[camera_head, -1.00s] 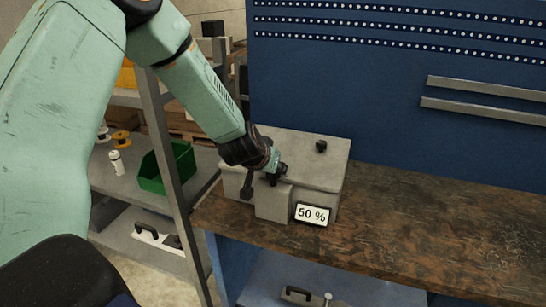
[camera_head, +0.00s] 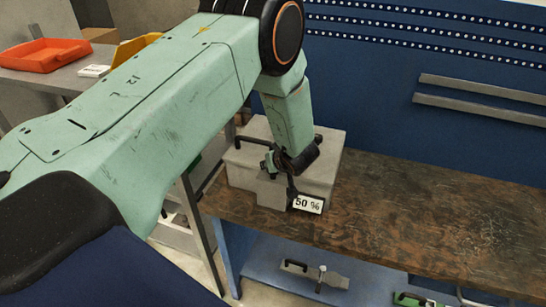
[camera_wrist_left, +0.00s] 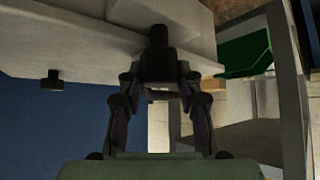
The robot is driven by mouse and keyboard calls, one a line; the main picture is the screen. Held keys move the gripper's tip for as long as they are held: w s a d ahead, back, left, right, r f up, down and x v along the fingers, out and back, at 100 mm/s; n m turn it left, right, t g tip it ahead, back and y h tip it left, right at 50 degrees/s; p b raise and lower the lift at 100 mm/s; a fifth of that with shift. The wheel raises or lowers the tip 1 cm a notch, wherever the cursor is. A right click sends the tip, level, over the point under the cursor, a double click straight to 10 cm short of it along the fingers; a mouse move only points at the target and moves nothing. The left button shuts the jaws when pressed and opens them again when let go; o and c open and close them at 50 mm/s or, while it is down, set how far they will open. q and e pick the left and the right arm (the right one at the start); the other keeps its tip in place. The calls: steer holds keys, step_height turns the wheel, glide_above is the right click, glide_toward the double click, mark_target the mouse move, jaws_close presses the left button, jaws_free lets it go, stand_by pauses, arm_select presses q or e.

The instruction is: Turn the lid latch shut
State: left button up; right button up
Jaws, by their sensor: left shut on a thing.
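A grey box (camera_head: 327,160) with a flat lid stands at the left end of the workbench. A white sign reading 50 % (camera_head: 309,205) is on its front, partly covered by a dark gripper part. My left gripper (camera_head: 273,164) is at the front of the box and shut on the black latch. The latch is mostly hidden in the head view. In the left wrist view the black latch knob (camera_wrist_left: 158,42) sits between the two fingers of my left gripper (camera_wrist_left: 158,75). A second black knob (camera_wrist_left: 52,81) stands apart on the box. My right gripper is out of view.
The wooden bench top (camera_head: 430,215) right of the box is clear. A blue pegboard (camera_head: 365,90) rises behind. A lower shelf (camera_head: 270,255) holds a handled tool (camera_head: 315,272). An orange tray (camera_head: 42,55) sits on a rack at the left.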

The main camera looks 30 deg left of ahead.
arm_select(q)
steer(key=shift+n+g+y, duration=0.3)
steer(key=shift+n+g, duration=0.1)
steer(key=shift+n, duration=0.2)
steer(key=o, duration=1.2)
steer(key=v, duration=1.2)
steer(key=shift+a, duration=0.1)
